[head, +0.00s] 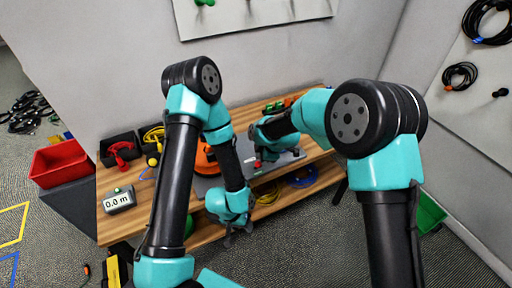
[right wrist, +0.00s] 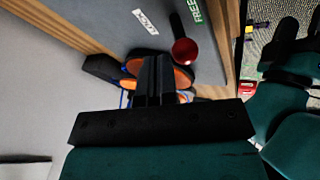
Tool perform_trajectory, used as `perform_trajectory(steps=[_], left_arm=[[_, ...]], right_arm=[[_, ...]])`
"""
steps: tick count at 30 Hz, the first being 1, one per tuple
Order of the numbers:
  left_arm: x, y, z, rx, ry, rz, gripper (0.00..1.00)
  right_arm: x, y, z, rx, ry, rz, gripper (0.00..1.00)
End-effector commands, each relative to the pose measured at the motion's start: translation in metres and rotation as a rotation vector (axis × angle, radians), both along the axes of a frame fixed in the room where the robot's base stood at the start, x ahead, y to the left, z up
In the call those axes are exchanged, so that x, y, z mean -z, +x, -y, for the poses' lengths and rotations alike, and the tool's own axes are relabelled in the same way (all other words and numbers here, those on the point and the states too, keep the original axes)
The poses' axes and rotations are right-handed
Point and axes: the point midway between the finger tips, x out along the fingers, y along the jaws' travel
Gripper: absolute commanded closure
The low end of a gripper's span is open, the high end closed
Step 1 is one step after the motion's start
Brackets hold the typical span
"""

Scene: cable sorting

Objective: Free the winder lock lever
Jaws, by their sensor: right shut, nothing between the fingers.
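The lock lever has a black shaft and a red knob (right wrist: 185,51). In the right wrist view it rises from the grey panel (right wrist: 105,25) between a LOCK label (right wrist: 145,21) and a FREE label (right wrist: 197,11), closer to FREE. In the head view the red knob (head: 258,163) is small, near my right gripper (head: 262,153). My right gripper (right wrist: 154,75) is shut and empty beside the knob, apart from it in the picture. The orange winder (head: 204,157) is partly hidden by my left arm. My left gripper (head: 238,236) hangs at the table's front edge, fingers apart and empty.
The wooden table (head: 118,222) carries a meter reading 0.0 m (head: 119,200) and black bins with red (head: 121,153) and yellow cables (head: 153,137). A red bin (head: 60,162) stands at the left.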

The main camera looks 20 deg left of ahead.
Motion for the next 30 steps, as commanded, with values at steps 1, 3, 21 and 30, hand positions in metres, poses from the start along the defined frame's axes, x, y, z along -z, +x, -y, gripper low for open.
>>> perform_trajectory(steps=[1, 3, 21, 30], left_arm=[[0.0, 0.0, 0.0, 0.0, 0.0, 0.0, 0.49], [0.0, 0.0, 0.0, 0.0, 0.0, 0.0, 0.49], [0.0, 0.0, 0.0, 0.0, 0.0, 0.0, 0.49], [0.0, 0.0, 0.0, 0.0, 0.0, 0.0, 0.49]], right_arm=[[-0.002, 0.0, 0.0, 0.0, 0.001, 0.001, 1.0], [-0.005, 0.0, 0.0, 0.001, 0.001, 0.002, 1.0], [-0.015, 0.0, 0.0, 0.0, 0.0, 0.0, 1.0], [-0.029, 0.012, 0.007, 0.009, 0.001, 0.002, 1.0]])
